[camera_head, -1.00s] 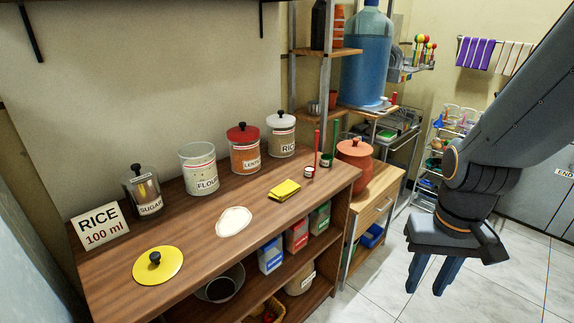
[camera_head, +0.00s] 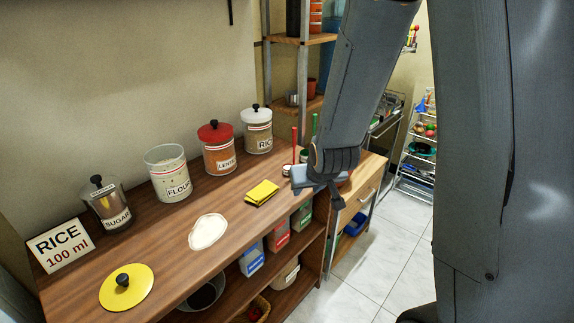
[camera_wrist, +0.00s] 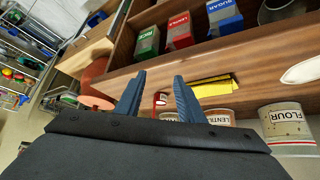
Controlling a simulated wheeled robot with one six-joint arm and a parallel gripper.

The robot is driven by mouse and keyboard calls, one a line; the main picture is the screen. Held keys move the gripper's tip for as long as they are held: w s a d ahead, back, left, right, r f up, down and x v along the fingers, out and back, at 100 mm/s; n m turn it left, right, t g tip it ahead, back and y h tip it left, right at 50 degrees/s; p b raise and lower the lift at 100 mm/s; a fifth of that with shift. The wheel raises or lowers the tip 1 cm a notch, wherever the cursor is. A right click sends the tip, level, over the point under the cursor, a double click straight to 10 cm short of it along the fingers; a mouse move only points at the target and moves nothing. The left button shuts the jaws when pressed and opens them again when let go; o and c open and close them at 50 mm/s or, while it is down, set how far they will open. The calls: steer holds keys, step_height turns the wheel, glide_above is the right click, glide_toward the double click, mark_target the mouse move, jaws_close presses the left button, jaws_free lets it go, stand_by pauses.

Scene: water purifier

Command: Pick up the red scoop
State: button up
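The red scoop shows in the head view as an upright red handle (camera_head: 294,143) above a small cup on the right end of the wooden counter. In the wrist view the red scoop (camera_wrist: 160,99) appears between my fingertips, seen from above and beyond them. A green-handled scoop (camera_head: 314,126) stands close behind the red one, partly hidden by my arm.
A yellow cloth (camera_head: 262,192), a rice jar (camera_head: 257,133) and a lentils jar (camera_head: 217,152) stand near the scoop. A terracotta pot (camera_wrist: 96,85) is beside the counter, mostly hidden in the head view. A metal shelf post rises behind.

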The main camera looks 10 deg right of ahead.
mark_target(295, 142)
steer(key=w+t, duration=0.1)
steer(key=w, duration=0.1)
steer(key=w+r+t+p, duration=0.1)
steer(key=w+t, duration=0.1)
steer(key=w, duration=0.1)
steer(key=w+r+t+p, duration=0.1)
steer(key=w, duration=0.2)
steer(key=shift+w+t, duration=0.2)
steer(key=shift+t, duration=0.2)
steer(key=w+r+t, duration=0.1)
steer(key=t, duration=0.1)
steer(key=w+r+t+p, duration=0.1)
steer(key=r+t, duration=0.1)
steer(key=shift+w, duration=0.3)
steer(key=shift+r+t+p, duration=0.55)
steer(key=shift+r+t, duration=0.3)
steer(key=shift+t, duration=0.05)
steer(key=shift+w+r, duration=0.1)
steer(key=shift+w, duration=0.05)
steer(key=w+p, duration=0.3)
steer(key=w, duration=0.4)
steer(key=shift+w+a+r, duration=0.15)
steer(key=shift+w+r, duration=0.05)
steer(key=shift+w, duration=0.05)
jaws_close()
